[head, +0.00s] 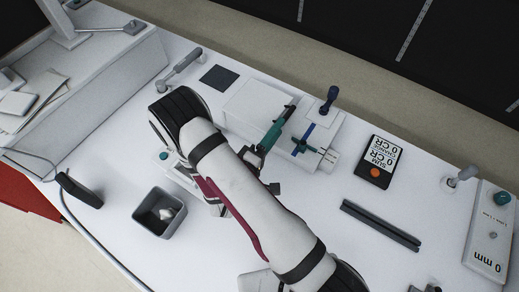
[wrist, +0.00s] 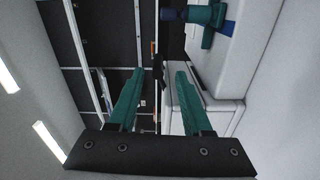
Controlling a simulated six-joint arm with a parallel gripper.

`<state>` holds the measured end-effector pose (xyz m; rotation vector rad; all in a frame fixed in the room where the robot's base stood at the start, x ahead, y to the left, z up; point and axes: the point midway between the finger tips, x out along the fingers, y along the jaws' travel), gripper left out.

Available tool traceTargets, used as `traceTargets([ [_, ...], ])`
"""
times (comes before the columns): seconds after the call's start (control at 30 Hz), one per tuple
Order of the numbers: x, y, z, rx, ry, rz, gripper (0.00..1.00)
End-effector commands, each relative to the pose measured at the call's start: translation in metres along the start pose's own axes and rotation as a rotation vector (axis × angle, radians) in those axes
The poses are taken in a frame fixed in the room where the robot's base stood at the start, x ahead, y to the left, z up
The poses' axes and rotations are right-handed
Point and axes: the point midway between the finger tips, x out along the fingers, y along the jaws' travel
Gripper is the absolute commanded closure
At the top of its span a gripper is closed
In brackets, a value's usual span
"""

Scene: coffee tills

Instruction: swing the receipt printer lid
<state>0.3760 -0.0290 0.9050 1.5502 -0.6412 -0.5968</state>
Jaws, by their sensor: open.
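The receipt printer is most likely the white boxy unit (head: 252,103) at the back middle of the counter. I cannot tell for certain which panel is the lid. In the wrist view the teal handle (wrist: 208,14) shows at the top, above the right finger. My gripper (wrist: 160,72) is open, with nothing between its teal fingers. In the head view one teal finger (head: 273,134) shows in front of the white unit; my arm hides much of the area below.
A grey bin (head: 160,219) stands at the left front. A white gauge box (head: 490,235) is at the far right.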

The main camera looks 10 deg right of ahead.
Motion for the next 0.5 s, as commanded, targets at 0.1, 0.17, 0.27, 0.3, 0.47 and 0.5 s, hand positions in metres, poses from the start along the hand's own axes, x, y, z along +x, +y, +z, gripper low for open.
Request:
traceTargets([
  [0.1,-0.031,0.000,-0.002,-0.002,0.009,-0.001,0.50],
  [0.17,-0.047,0.000,-0.002,-0.002,0.008,-0.002,0.50],
  [0.27,-0.071,0.000,-0.002,-0.002,0.009,-0.002,0.50],
  [0.3,-0.079,0.000,-0.001,-0.001,0.007,-0.001,0.50],
  [0.47,-0.101,0.000,-0.001,-0.001,0.003,-0.002,0.50],
  [0.5,-0.104,0.000,0.000,-0.001,0.002,-0.002,0.50],
])
